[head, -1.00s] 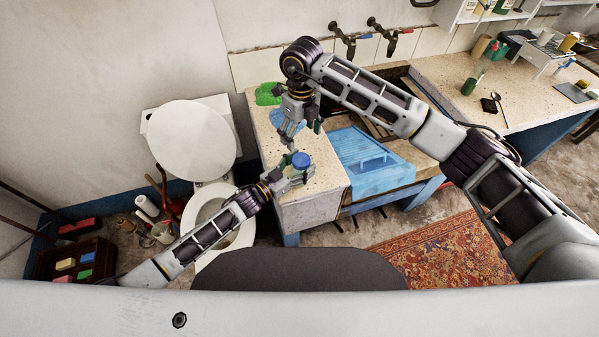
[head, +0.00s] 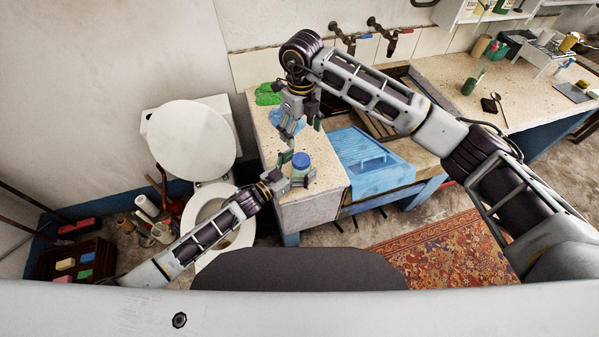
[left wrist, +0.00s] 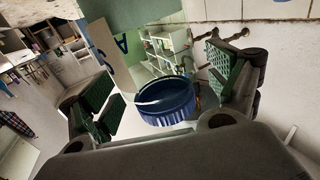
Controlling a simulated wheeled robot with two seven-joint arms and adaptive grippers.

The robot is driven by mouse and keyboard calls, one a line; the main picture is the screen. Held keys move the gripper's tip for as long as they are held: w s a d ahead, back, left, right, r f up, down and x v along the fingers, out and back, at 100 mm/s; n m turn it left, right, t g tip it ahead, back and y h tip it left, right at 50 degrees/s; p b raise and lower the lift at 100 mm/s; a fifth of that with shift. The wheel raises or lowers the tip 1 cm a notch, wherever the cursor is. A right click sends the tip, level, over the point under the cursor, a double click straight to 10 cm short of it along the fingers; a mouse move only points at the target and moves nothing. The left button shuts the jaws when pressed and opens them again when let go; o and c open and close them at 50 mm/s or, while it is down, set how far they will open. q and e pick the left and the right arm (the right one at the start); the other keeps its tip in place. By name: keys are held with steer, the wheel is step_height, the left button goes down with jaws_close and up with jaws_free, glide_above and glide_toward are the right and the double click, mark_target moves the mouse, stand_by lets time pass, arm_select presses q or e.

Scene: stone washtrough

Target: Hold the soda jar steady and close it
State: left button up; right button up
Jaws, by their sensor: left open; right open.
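The soda jar (head: 300,171) stands upright near the front end of the stone counter. Its blue lid (head: 301,160) sits on top; whether it is fully closed I cannot tell. The lid also shows in the left wrist view (left wrist: 168,101), between the fingers. My left gripper (head: 302,181) is low at the jar, open, with a finger on either side and gaps visible beside the lid. My right gripper (head: 300,140) is open just above and behind the lid, fingers spread and pointing down, holding nothing. The jar's lower body is partly hidden by the left fingers.
A green cloth (head: 268,94) and a blue cloth (head: 287,122) lie behind on the counter, close to my right gripper. A toilet (head: 190,134) is on the left. The counter's front edge is near the jar.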

arm_select(q)
steer(key=shift+a, duration=0.1)
steer(key=v, duration=1.2)
stand_by(0.4)
stand_by(0.5)
